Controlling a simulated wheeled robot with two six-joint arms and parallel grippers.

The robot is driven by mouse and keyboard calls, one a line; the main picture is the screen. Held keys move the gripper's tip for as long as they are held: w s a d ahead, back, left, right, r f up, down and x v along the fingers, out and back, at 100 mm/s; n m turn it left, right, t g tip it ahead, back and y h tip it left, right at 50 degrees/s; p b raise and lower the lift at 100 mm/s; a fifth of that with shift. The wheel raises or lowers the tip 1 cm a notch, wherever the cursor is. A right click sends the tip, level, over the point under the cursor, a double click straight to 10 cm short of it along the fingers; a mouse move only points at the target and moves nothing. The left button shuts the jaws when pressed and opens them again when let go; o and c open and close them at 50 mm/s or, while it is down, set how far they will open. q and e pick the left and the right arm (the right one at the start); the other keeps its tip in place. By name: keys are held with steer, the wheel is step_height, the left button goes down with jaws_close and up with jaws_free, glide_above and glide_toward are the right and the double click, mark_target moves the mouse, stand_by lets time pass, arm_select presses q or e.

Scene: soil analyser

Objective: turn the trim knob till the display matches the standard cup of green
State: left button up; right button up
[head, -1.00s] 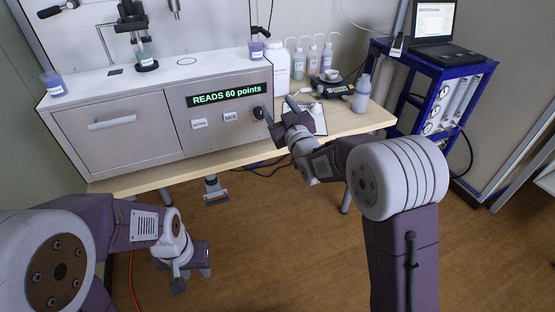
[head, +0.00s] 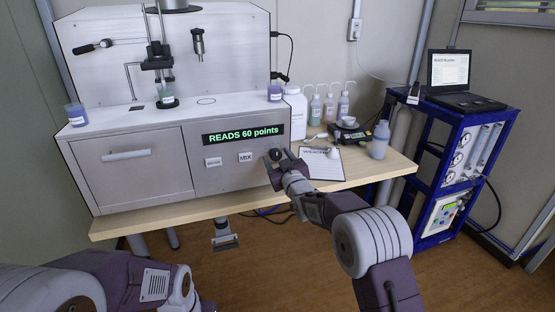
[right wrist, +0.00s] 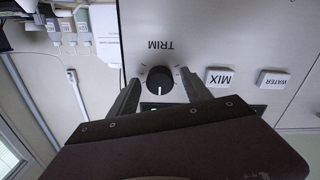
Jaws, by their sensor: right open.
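The black trim knob (head: 277,154) is on the analyser's front, at the right; in the right wrist view the knob (right wrist: 160,80) shows its white pointer line beside the upside-down word TRIM. My right gripper (head: 279,159) is open at the knob. In the right wrist view its fingers (right wrist: 161,84) stand on either side of the knob, with gaps seeming to show; contact is unclear. The display (head: 243,135) reads "READS 60 points". A cup with greenish content (head: 167,102) stands under the stirrer; its label is unreadable. My left gripper (head: 207,306) is mostly cut off at the bottom edge.
MIX (head: 246,157) and WATER (head: 213,162) buttons sit left of the knob. Bluish-purple cups stand on the analyser's left (head: 76,115) and right (head: 275,91).

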jaws_close()
steer(key=shift+n, duration=0.3)
steer(key=n+b, duration=0.2)
steer(key=n, duration=0.2)
steer(key=shift+f, duration=0.15)
steer(key=n+b, duration=0.2)
steer(key=n, duration=0.2)
steer(key=shift+b, duration=0.3)
steer(key=n+b, duration=0.2)
steer(key=n, duration=0.3)
steer(key=shift+f+b, duration=0.1)
steer(key=shift+b, duration=0.25)
steer(key=shift+n+b, duration=1.35)
steer(key=shift+n, duration=0.65)
